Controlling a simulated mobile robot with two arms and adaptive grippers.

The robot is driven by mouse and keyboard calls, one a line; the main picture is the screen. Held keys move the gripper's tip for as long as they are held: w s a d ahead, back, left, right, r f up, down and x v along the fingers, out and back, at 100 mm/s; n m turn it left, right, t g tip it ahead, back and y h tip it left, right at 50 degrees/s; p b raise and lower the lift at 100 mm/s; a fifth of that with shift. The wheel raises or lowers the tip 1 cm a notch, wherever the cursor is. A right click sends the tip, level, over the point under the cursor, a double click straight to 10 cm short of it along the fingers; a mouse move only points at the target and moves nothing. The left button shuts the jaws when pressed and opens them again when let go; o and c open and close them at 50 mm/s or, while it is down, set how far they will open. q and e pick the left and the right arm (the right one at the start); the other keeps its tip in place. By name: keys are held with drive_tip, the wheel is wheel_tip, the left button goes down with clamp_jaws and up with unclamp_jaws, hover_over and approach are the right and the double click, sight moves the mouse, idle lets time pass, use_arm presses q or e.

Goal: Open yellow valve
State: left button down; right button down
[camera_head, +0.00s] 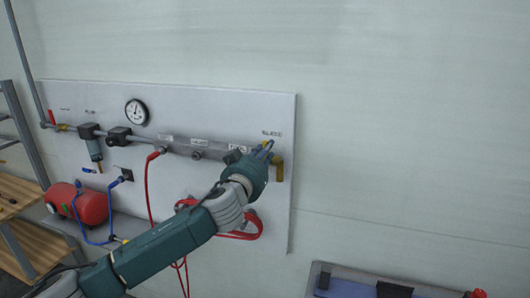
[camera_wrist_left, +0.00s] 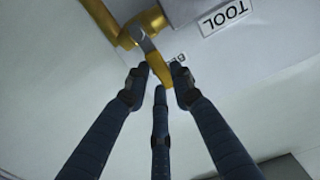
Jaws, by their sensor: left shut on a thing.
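The yellow valve (camera_head: 278,171) is at the right end of the pipe on the grey wall panel. In the left wrist view, its yellow handle (camera_wrist_left: 182,75) is a short lever on a metal stem, beside the brass-coloured valve body (camera_wrist_left: 146,22). My left gripper (camera_head: 265,149) reaches up to the valve and hides part of it in the head view. In the left wrist view, the three dark fingertips of my left gripper (camera_wrist_left: 160,82) are shut on the handle's end. My right gripper is not in view.
The panel (camera_head: 130,90) carries a gauge (camera_head: 136,112), a pipe manifold (camera_head: 190,148) and red hoses (camera_head: 150,185) below. A red tank (camera_head: 88,205) stands at the left by wooden shelves (camera_head: 30,245). A bench (camera_head: 345,275) with dark items is at the lower right.

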use_arm(q)
drive_tip(key=shift+d+f, duration=0.1)
drive_tip(key=shift+s+d+f+m+b, duration=0.2)
drive_tip(key=shift+d+m+b, duration=0.2)
drive_tip(key=shift+m, duration=0.75)
drive_tip(key=shift+s+d+f+m+b, duration=0.1)
drive_tip(key=shift+d+f+m+b, duration=0.15)
drive_tip(key=shift+d+m, duration=0.65)
drive_tip(key=shift+s+d+f+m+b, duration=0.15)
drive_tip(key=shift+m+b, duration=0.2)
drive_tip(key=shift+m, duration=1.1)
drive_tip(key=c, duration=1.5)
unclamp_jaws()
drive_tip(key=shift+o, duration=0.2)
drive_tip(key=shift+s, duration=0.1)
drive_tip(key=v, duration=1.2)
